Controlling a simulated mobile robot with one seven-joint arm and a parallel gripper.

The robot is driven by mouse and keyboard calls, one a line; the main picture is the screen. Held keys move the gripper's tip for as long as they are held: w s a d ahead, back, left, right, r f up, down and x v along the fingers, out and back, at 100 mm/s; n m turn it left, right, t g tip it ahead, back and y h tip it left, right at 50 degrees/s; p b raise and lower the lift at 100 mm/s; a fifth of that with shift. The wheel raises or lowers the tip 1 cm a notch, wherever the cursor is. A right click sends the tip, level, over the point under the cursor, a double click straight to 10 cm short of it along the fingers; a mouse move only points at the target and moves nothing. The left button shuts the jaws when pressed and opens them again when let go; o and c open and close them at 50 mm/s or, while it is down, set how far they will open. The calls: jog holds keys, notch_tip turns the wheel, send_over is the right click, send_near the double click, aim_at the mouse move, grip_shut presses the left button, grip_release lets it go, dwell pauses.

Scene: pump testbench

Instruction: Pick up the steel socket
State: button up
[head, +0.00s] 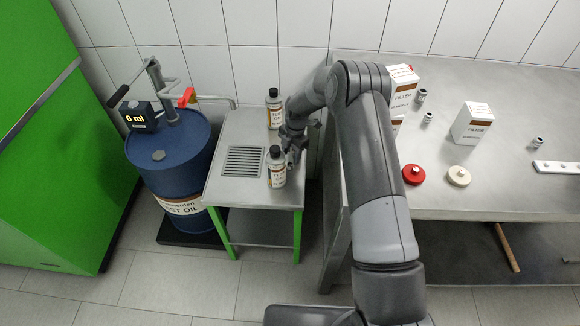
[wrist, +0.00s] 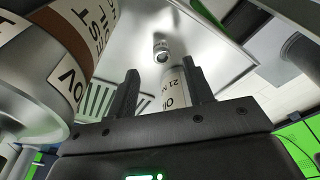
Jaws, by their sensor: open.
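My gripper (head: 292,152) is over the small steel side table, close to the front bottle. Its two fingers (wrist: 158,82) are apart in the wrist view, with nothing clasped between them. A small metallic cylinder (wrist: 160,48), which looks like a socket, stands on a steel surface beyond the fingertips; I cannot tell for sure. In the head view, small labelled steel pieces stand on the large bench: one at the back (head: 421,95), one just in front of it (head: 428,118), and one farther right (head: 538,142). I cannot read which is the steel socket.
The side table (head: 231,190) carries a front bottle (head: 277,167), a rear bottle (head: 273,108) and a grille (head: 243,161). A blue oil drum (head: 180,170) stands left. The large bench (head: 480,200) holds filter boxes (head: 472,124), a red cap (head: 413,175) and a cream cap (head: 459,176).

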aim_at(290, 166)
jog(key=f, duration=0.4)
jog(key=shift+s+a, duration=0.1)
jog(key=shift+s, duration=0.2)
grip_shut()
